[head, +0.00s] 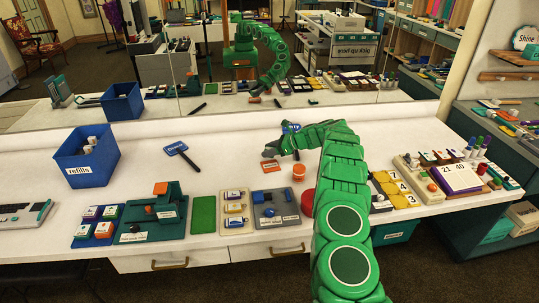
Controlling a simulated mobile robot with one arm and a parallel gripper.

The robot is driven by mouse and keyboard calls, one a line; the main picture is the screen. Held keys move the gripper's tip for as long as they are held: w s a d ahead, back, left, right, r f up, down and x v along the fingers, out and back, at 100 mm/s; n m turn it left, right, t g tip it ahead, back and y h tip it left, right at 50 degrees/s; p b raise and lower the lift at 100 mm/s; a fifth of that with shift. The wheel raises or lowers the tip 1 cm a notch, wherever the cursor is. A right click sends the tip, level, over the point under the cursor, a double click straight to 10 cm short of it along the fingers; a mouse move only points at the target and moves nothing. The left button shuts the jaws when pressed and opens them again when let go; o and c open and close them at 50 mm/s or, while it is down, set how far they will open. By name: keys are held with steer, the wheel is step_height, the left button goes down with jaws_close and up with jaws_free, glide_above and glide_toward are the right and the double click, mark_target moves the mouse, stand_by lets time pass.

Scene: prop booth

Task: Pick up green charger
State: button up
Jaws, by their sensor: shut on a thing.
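My gripper (268,155) is at the end of my green arm, low over the middle of the white counter. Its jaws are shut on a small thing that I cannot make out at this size. I cannot tell if this is the green charger. A flat green block (203,214) lies near the counter's front edge, left of my arm; I cannot tell what it is. A teal stand (150,222) with dark and orange parts is left of that block.
A blue "refills" bin (87,157) stands at the left. An orange cylinder (298,172) and a red round thing (308,201) are close to my arm. Labelled trays line the front edge. A mirror (220,75) runs along the back. The counter between bin and gripper is mostly clear.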

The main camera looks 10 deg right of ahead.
steer(key=shift+s+r, duration=0.55)
steer(key=shift+r, duration=0.15)
steer(key=shift+s+r, duration=2.05)
steer(key=shift+s, duration=1.75)
steer(key=shift+s+r, duration=2.05)
steer(key=shift+s, duration=1.7)
glide_above(270, 165)
steer(key=s, duration=0.3)
step_height(270, 165, down, 7)
steer(key=shift+d+r, duration=0.1)
steer(key=shift+w+f, duration=1.35)
steer(key=shift+f, duration=1.75)
